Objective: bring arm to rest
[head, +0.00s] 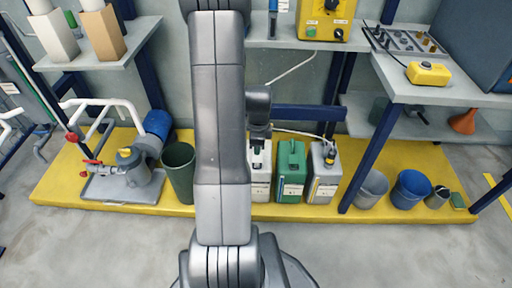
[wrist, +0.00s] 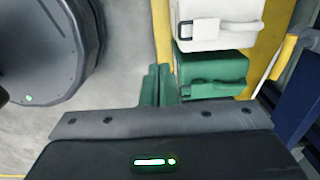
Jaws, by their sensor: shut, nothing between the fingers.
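My gripper (wrist: 158,85) shows in the wrist view as two green fingers pressed together, with nothing between them. In the head view my arm stands upright across the middle, and its dark wrist part hangs in front of the white canister (head: 260,180). The fingertips are hard to make out there. In the wrist view a green canister (wrist: 215,70) lies just right of the fingers, and the white canister also shows at the top (wrist: 225,30). I cannot tell the gap between fingers and canisters.
A yellow platform (head: 100,205) carries a pump (head: 130,170), a dark green bin (head: 180,170), the green canister (head: 291,170), a grey canister (head: 323,175) and a blue bucket (head: 411,190). Blue posts (head: 375,150) and shelves (head: 455,92) stand around. The front floor is clear.

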